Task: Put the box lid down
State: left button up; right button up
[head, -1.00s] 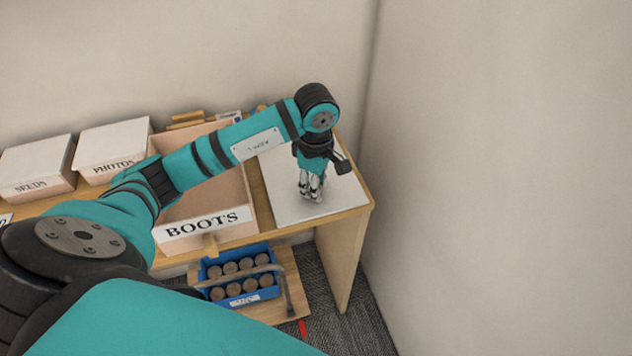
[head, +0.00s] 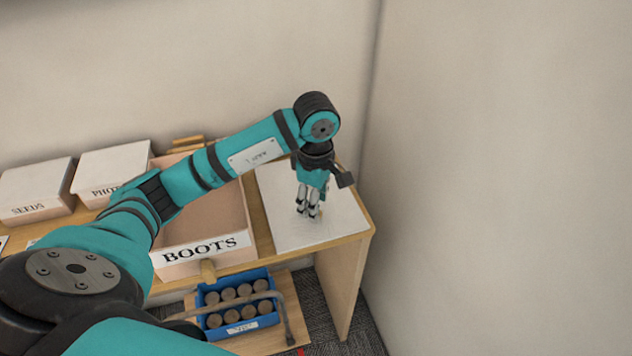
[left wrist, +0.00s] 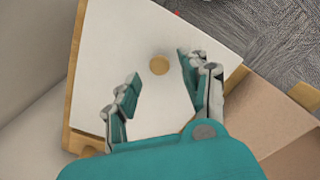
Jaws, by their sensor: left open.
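The box lid (head: 282,222) is a flat white panel lying on the right end of the wooden table, beside the open BOOTS box (head: 208,252). In the left wrist view the lid (left wrist: 112,55) carries a round wooden knob (left wrist: 159,65). My left gripper (head: 309,212) points down over the lid. In the left wrist view its fingers (left wrist: 160,92) are spread apart with nothing between them, and the knob shows beyond the gap. In the head view the fingers mostly hide the knob. My right gripper is out of view.
Lidded boxes marked SEEDS (head: 38,188) and PHOTOS (head: 112,165) stand to the left. Below the table a blue crate (head: 240,325) holds several brown round items on a wooden board with a metal handle. A wall (head: 500,180) stands close on the right.

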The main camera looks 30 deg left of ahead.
pick_arm(q)
notch_tip(320, 180, up, 9)
jog(key=shift+b, duration=0.3)
jog(key=shift+s+f, duration=0.1)
dwell(0.4)
